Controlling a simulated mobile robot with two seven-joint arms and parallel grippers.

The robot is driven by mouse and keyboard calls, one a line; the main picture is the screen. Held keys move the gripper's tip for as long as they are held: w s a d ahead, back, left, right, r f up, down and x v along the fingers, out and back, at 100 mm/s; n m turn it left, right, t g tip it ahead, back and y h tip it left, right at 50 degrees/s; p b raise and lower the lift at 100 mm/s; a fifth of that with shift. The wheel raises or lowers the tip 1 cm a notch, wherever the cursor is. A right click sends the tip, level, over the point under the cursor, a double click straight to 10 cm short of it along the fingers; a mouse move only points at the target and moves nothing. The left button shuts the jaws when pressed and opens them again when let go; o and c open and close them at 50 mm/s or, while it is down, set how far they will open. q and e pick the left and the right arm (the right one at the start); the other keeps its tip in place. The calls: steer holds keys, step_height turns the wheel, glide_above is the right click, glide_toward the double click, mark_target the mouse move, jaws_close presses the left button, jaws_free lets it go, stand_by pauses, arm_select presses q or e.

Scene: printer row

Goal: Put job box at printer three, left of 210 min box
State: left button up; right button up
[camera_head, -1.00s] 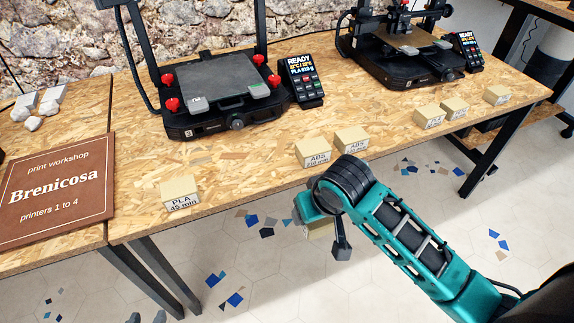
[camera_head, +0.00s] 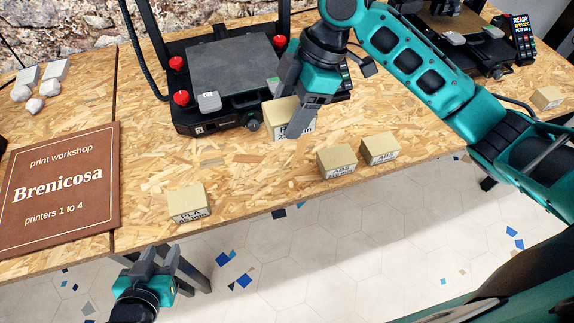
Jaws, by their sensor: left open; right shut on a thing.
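My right gripper (camera_head: 303,103) is shut on a tan job box (camera_head: 285,110) just in front of a printer, over the wooden table. Its fingers hide part of the label, and I cannot tell whether the box touches the table. Two tan boxes marked ABS stand near the table's front edge, a left one (camera_head: 337,162) and a right one (camera_head: 380,148); their minutes are too small to read surely. A box marked PLA (camera_head: 190,204) stands further left at the edge. My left gripper (camera_head: 160,258) is open and empty, below the table's front edge.
A printer (camera_head: 225,85) stands behind the held box; another printer (camera_head: 455,40) is at the right, partly behind my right arm. A brown sign (camera_head: 60,190) and white pieces (camera_head: 40,85) lie left. Another tan box (camera_head: 548,97) is far right. Bare table lies between the PLA and ABS boxes.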

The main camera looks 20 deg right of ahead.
step_height(320, 180, down, 14)
steer(key=shift+s+f+b, duration=0.1)
steer(key=shift+s+b, duration=0.05)
steer(key=shift+b, duration=0.65)
steer(key=shift+f+b, duration=0.35)
steer(key=shift+f, duration=2)
steer(key=o, duration=1.1)
steer(key=shift+f, duration=0.1)
steer(key=shift+o, duration=0.2)
